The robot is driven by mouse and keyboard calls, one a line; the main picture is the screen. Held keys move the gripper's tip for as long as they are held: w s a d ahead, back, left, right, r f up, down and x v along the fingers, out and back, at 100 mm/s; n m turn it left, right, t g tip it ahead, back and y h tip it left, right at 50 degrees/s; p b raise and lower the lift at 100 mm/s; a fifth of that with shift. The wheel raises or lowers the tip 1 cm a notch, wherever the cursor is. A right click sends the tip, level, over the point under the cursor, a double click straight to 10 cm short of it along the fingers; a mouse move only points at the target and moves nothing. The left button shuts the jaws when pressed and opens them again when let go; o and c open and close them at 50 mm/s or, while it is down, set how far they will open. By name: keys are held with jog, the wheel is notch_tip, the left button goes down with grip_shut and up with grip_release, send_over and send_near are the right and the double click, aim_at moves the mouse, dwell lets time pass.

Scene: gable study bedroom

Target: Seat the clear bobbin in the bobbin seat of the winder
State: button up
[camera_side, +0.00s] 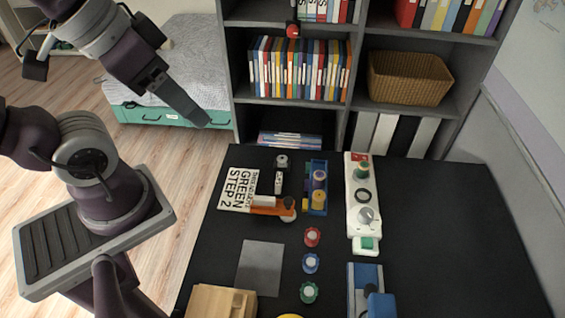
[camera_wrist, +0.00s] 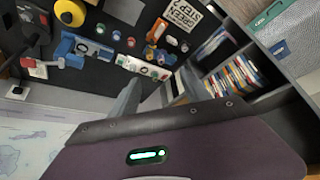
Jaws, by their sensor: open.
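The winder (camera_side: 352,228) is a long white unit on the black desk, with a dark ring, a grey knob, a green part at its near end and a green-rimmed spool near its far end. It also shows in the wrist view (camera_wrist: 131,64). Left of it stand a red-rimmed bobbin (camera_side: 312,237), a blue-rimmed bobbin (camera_side: 310,263) and a green-rimmed bobbin (camera_side: 308,292). I cannot tell a clear bobbin apart at this size. My gripper (camera_side: 193,112) is open and empty, high at the upper left, far from the winder.
A blue tray (camera_side: 309,208) holds purple and yellow spools. A booklet (camera_side: 238,190), an orange-and-white tool (camera_side: 268,208), a grey mat (camera_side: 260,268), a wooden block (camera_side: 220,301) and a blue-and-white device (camera_side: 368,280) lie around. Shelves (camera_side: 243,110) stand behind. The desk's right side is clear.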

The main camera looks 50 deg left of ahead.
jog(key=n+g, duration=0.5)
jog(key=n, duration=0.8)
send_over(282, 158)
jog(key=d, duration=0.3)
notch_tip(282, 158, down, 21)
jog(key=a+f+n, duration=0.1)
jog(key=f, duration=0.4)
jog(key=a+f+n, duration=0.1)
jog(key=f, duration=0.4)
jog(key=a+f, duration=0.1)
jog(key=f, duration=0.5)
jog(key=shift+n+g, duration=0.3)
jog(key=shift+n, duration=0.1)
grip_shut()
